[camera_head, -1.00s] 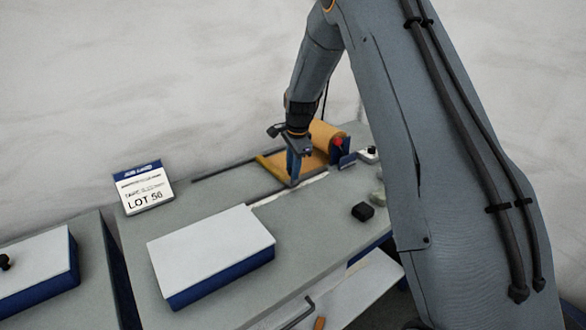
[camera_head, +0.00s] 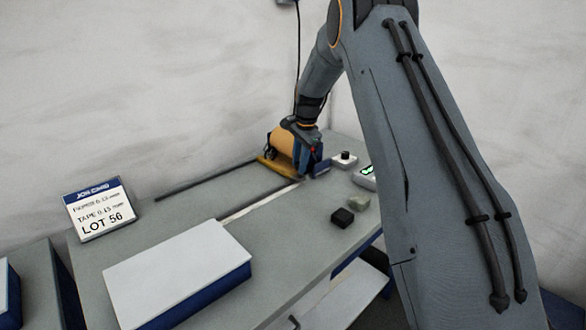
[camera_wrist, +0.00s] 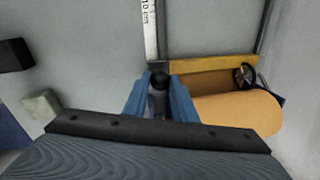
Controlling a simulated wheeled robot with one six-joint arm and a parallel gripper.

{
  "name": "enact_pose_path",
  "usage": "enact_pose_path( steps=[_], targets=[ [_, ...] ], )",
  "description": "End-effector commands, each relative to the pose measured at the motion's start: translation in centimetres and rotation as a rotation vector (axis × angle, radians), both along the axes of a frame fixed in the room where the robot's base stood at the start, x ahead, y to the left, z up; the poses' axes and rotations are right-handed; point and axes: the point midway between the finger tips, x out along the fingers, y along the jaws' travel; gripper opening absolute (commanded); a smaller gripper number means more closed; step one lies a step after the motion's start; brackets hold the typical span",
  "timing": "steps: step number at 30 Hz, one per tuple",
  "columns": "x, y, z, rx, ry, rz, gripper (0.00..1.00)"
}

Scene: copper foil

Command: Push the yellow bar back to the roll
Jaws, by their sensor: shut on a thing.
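The yellow bar (camera_head: 278,172) lies across the bench close against the copper-coloured roll (camera_head: 283,140). In the wrist view the yellow bar (camera_wrist: 212,65) runs right from my gripper, with the roll (camera_wrist: 240,108) just beneath it in the picture. A thin strip of foil may show between them; I cannot tell if they touch. My gripper (camera_head: 302,174) is low at the bar's near end. In the wrist view its blue fingers (camera_wrist: 160,97) are shut on a dark round knob (camera_wrist: 160,79) at the bar's end. The fingers partly hide the knob.
A ruler strip (camera_wrist: 150,28) and a dark rail (camera_head: 205,180) run along the bench. A white-topped blue box (camera_head: 178,272) and LOT 56 sign (camera_head: 100,210) stand left.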

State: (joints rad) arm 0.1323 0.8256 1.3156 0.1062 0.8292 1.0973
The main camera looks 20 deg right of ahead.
Motion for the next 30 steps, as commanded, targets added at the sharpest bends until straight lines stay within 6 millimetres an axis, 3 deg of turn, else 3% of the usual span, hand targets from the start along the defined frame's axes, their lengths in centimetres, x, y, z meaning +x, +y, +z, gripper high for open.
enact_pose_path(
  steps=[10,11,14,23,30],
  targets=[
    [0.2,-0.7,0.2,-0.005,-0.008,-0.004,0.0],
    [0.2,-0.7,0.2,-0.005,-0.008,-0.004,0.29],
    [0.2,-0.6,0.1,-0.005,-0.007,-0.003,0.43],
    [0.2,-0.1,0.3,-0.003,-0.005,0.001,0.43],
    [-0.3,-0.4,3.3,-0.004,-0.009,0.0,0.43]
  ],
)
